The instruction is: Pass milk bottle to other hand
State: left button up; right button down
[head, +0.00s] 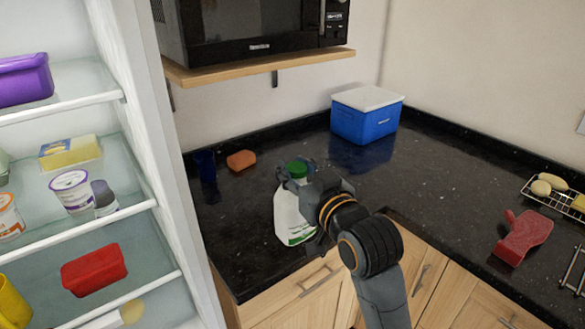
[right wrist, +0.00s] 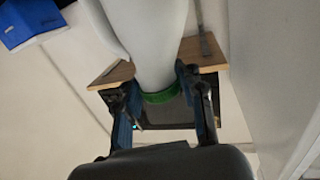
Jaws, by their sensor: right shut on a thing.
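The milk bottle (head: 293,215) is white with a green cap (head: 297,169). In the head view it is upright near the front of the dark countertop. I cannot tell whether its base touches the counter. My right gripper (head: 297,182) is shut on the bottle at its neck, just below the cap. In the right wrist view the bottle (right wrist: 150,40) shows between the two fingers of the gripper (right wrist: 163,95), with the green cap close to the palm. My left gripper is in neither view.
An open fridge with shelves (head: 75,103) stands at the left. A microwave (head: 250,25) sits on a wooden shelf (head: 262,66). On the counter (head: 420,190) are a blue cooler (head: 362,122), an orange-brown block (head: 241,160), a dark blue cup (head: 205,165) and a red item (head: 522,236). A wire rack (head: 555,197) stands right.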

jog(key=shift+s+d+r, duration=0.1)
jog(key=shift+s+r, duration=0.1)
jog(key=shift+s, duration=0.2)
jog(key=shift+s+d+f, duration=0.15)
jog(key=shift+d+f, duration=0.05)
jog(key=s+d+f+m+t+h, duration=0.1)
jog(key=s+d+f+m+h, duration=0.25)
jog(key=s+d+f, duration=0.4)
jog(key=s+d+f+m+t+h, duration=0.15)
jog(key=s+d+f+h, duration=0.25)
jog(key=d+f, duration=0.5)
jog(key=a+r+n+g+y, duration=0.2)
jog(key=a+r+n+y, duration=0.2)
jog(key=a+y, duration=0.3)
jog(key=a+r+n+g+y, duration=0.3)
jog(key=a+r+n+y, duration=0.1)
jog(key=a, duration=0.4)
jog(key=s+a+f, duration=0.5)
jog(key=s+a, duration=0.1)
jog(key=a, duration=0.2)
jog(key=shift+a+f+y, duration=0.15)
jog(key=shift+a+y, duration=0.1)
jog(key=shift+y, duration=0.1)
